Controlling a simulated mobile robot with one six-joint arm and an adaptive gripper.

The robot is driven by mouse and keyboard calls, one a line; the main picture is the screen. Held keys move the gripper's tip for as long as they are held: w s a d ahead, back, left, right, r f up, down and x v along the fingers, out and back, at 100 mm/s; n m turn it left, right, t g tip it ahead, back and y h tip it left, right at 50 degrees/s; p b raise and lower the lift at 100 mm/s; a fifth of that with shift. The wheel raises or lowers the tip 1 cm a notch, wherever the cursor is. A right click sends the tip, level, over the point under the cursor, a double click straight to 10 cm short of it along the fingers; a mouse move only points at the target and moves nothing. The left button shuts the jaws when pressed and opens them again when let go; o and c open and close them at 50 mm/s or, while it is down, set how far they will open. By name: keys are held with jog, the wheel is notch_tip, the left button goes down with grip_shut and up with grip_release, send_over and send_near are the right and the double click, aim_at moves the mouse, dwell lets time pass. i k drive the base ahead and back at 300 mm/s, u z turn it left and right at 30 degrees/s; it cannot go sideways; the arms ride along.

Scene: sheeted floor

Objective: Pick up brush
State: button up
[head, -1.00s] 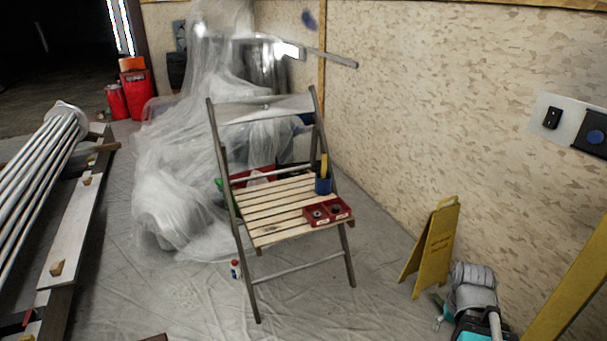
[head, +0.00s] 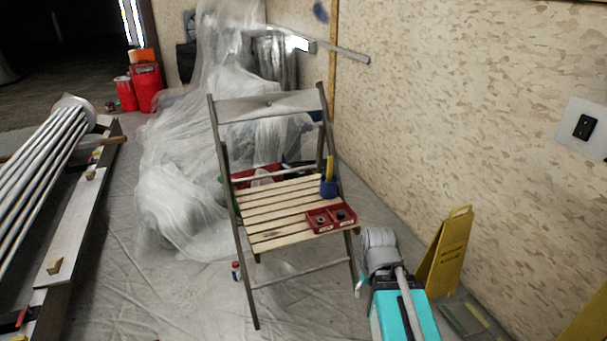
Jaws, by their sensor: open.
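A thin yellow handle (head: 330,167), likely the brush, stands upright in a small blue cup (head: 328,188). The cup is at the back right of the slatted seat of a wooden folding chair (head: 268,236). The brush's lower end is hidden in the cup. My arm is at the lower right, beside the chair's right front leg. Only a small part of my gripper (head: 360,284) shows, left of the grey arm joint. It is open, below seat height and well apart from the cup.
A red two-part tray (head: 331,217) with small dark items sits at the seat's front right corner. A yellow floor sign (head: 445,252) stands right of my arm by the wall. Plastic sheeting (head: 180,205) drapes over things behind the chair. Long pipes (head: 40,165) lie at the left.

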aim_at(329, 180)
jog(key=u, duration=0.15)
jog(key=i, duration=1.2)
jog(key=z, duration=0.55)
